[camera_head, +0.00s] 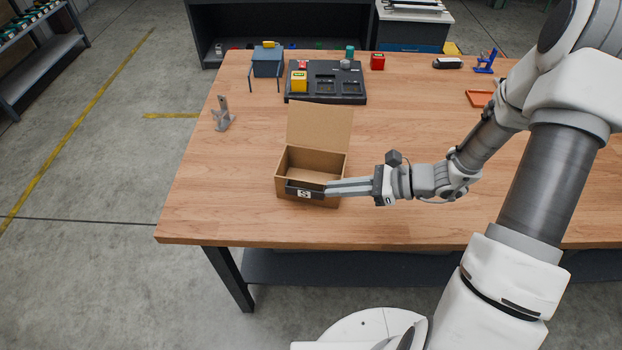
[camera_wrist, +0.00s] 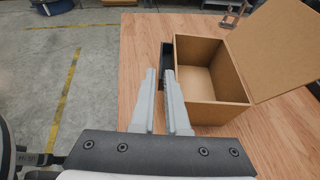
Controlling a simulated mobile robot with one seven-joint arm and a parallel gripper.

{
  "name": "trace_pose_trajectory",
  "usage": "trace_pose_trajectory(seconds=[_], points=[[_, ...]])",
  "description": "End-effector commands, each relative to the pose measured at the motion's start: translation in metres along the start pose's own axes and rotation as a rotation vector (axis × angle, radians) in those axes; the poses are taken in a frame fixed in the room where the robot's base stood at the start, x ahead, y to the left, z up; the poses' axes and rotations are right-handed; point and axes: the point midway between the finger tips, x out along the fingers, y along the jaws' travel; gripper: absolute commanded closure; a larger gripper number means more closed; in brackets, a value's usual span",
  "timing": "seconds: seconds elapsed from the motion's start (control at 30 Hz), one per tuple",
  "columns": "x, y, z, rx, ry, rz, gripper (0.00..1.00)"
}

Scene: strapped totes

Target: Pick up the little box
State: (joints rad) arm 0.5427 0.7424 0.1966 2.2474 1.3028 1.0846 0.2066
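An open brown cardboard box (camera_head: 311,190) stands near the table's front edge, its lid raised at the back; its inside looks empty. It also shows in the wrist view (camera_wrist: 211,114), right of my fingers. My gripper (camera_head: 327,188) reaches in from the right, low at the box's front. In the wrist view its fingers (camera_wrist: 159,72) are slightly apart, with a narrow gap. Contact with the black piece cannot be told.
A black tray (camera_head: 335,95) with a yellow box (camera_head: 299,81) stands at the back. A grey bracket (camera_head: 222,115) stands left. The table's front left is clear.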

Motion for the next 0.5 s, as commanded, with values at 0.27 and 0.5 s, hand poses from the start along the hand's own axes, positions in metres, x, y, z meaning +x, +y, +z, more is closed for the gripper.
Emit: trace_pose_trajectory(seconds=[0.27, 0.5], points=[[0.031, 0.0, 0.0, 0.0, 0.001, 0.001, 0.88], [0.06, -0.001, 0.002, 0.0, 0.0, 0.004, 0.88]])
